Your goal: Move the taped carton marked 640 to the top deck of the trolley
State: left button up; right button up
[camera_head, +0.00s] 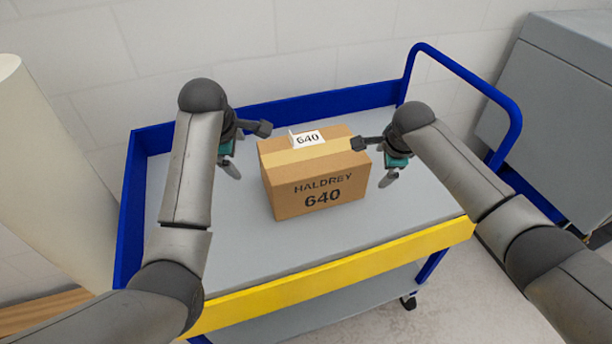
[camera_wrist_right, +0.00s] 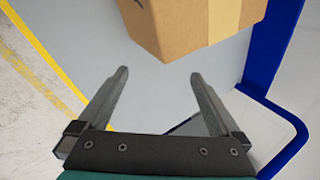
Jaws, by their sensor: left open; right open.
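The taped carton (camera_head: 316,185) marked HALDREY 640 stands upright on the grey top deck (camera_head: 240,250) of the trolley. In the right wrist view the open, empty fingers (camera_wrist_right: 158,90) lie below the carton (camera_wrist_right: 185,25), with a gap between.
The trolley has blue side rims, a yellow front rim (camera_head: 340,274), a blue push handle (camera_head: 470,75) at right and a lower shelf (camera_head: 340,310). A grey cabinet (camera_head: 560,100) stands at the right, a pale cylinder (camera_head: 50,170) at the left. Deck in front of the carton is clear.

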jog(key=shift+v, duration=2.75)
